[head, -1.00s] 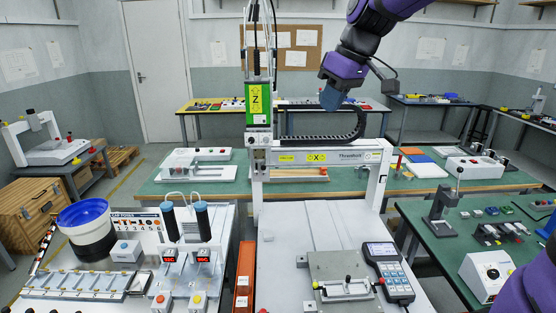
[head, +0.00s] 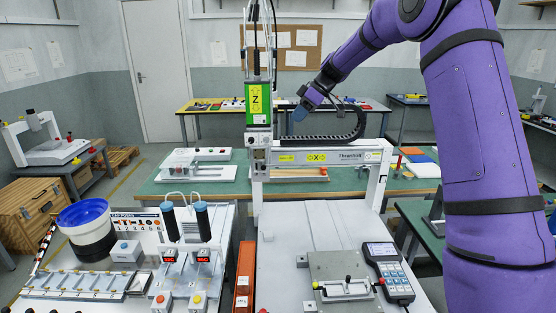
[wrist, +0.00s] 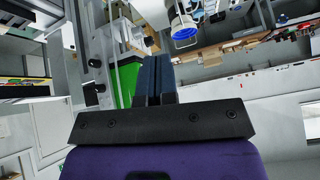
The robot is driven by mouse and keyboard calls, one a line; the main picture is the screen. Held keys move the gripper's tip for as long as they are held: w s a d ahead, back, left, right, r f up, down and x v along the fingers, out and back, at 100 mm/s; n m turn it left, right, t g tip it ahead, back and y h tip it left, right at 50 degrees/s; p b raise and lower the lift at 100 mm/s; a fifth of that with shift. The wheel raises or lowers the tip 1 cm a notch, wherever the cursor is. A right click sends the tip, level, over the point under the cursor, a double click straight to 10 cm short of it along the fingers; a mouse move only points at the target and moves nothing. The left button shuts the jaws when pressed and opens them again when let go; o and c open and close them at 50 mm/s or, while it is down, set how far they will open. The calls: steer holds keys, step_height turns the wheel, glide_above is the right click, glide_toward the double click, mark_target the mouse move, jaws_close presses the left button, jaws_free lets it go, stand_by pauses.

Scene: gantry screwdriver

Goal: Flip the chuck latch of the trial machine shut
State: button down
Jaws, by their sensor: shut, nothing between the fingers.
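The white gantry machine (head: 372,150) stands in the middle of the head view. Its green Z head (head: 258,103) hangs at the left end of the crossbeam. The lower end of that head (head: 258,157) is too small in the picture for me to tell a chuck latch or its state. My gripper (head: 299,114) is to the right of the Z head and apart from it, above the crossbeam and the black cable chain. In the wrist view its dark blue fingers (wrist: 152,82) are together with nothing between them. The green housing (wrist: 126,80) shows left of the fingers there.
A fixture plate (head: 345,268) with a small clamp and a keypad pendant (head: 388,270) lie on the machine bed. The black cable chain (head: 345,132) arches close to my gripper. A station with two black-bodied drivers (head: 203,222) stands at left. The bed's middle is clear.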

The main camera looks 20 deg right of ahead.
steer(key=w+d+f+n+y, duration=0.1)
steer(key=w+d+f+n, duration=0.1)
steer(key=w+f, duration=0.5)
steer(key=shift+w+d+f+y, duration=0.35)
steer(key=shift+d+f+y, duration=0.05)
steer(key=shift+d+f, duration=0.15)
steer(key=shift+a, duration=0.15)
steer(key=d+f+x, duration=0.2)
steer(key=x, duration=1)
steer(key=shift+a+f, duration=0.2)
steer(key=shift+a, duration=0.1)
